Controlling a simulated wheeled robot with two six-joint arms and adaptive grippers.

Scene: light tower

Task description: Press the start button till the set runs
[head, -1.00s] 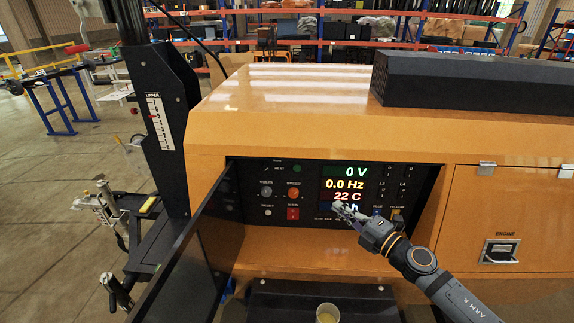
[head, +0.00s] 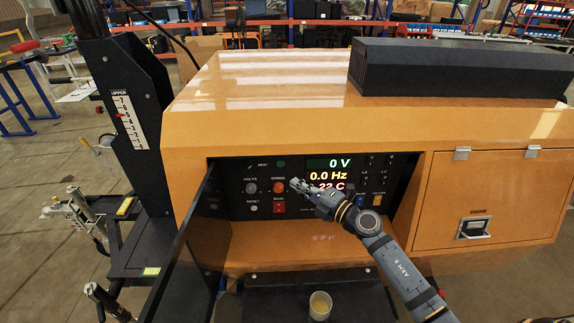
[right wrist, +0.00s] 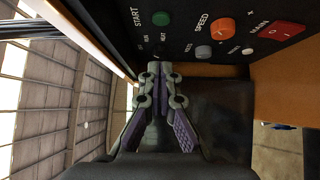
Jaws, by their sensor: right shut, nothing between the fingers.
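The green start button (head: 281,164) is at the top of the black control panel (head: 237,200). In the right wrist view the button (right wrist: 161,18) shows beside the word START. My right gripper (head: 297,185) is shut and empty in front of the panel, lower and to the right of the button in the head view, close to the orange speed knob (head: 279,187). I cannot tell whether its tips touch the panel; they look apart from the button. The display (head: 328,168) reads 0 V, 0.0 Hz and 22 C; its lower part is hidden behind my gripper. My left gripper is out of view.
The red main switch (head: 279,207) and grey volts knob (head: 251,188) are near the speed knob. The open dark panel door (head: 180,255) stands at the left of the recess. The orange housing (head: 300,125) overhangs the panel.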

